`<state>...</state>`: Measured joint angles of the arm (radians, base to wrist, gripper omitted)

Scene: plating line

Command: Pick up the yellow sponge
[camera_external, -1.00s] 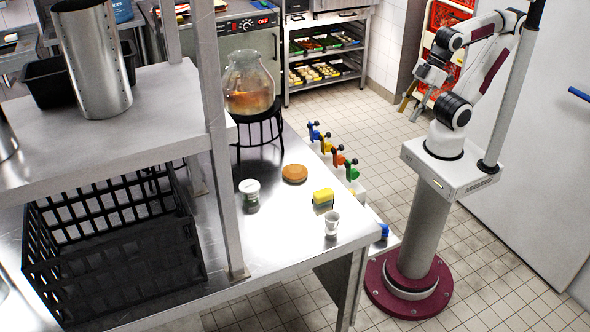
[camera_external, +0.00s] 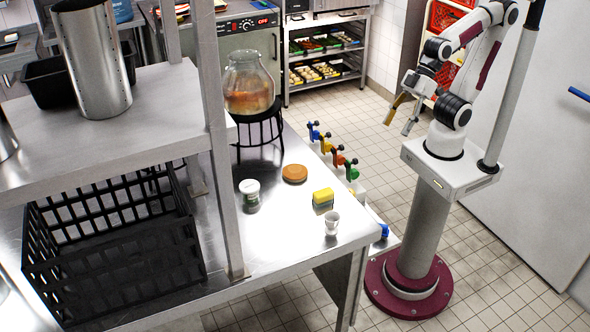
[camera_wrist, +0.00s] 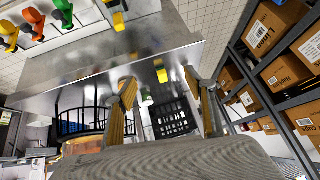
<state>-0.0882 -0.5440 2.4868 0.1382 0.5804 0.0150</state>
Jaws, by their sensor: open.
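The yellow sponge (camera_external: 323,196) lies on the steel table (camera_external: 285,240) near its right edge, between the round brown item and a small cup. In the wrist view a small yellow block, seemingly the sponge (camera_wrist: 162,75), shows on the table between and beyond my fingers. My gripper (camera_external: 398,116) is open and empty. It hangs in the air to the right of the table, well apart from the sponge and higher up. In the wrist view the two fingers of my gripper (camera_wrist: 160,88) stand wide apart with nothing between them.
Near the sponge stand a small cup (camera_external: 332,222), a white-lidded jar (camera_external: 250,191) and a round brown item (camera_external: 295,173). A glass jar (camera_external: 249,82) sits on a black stand. Coloured taps (camera_external: 338,155) line the table's right side. A black crate (camera_external: 110,250) stands under the shelf.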

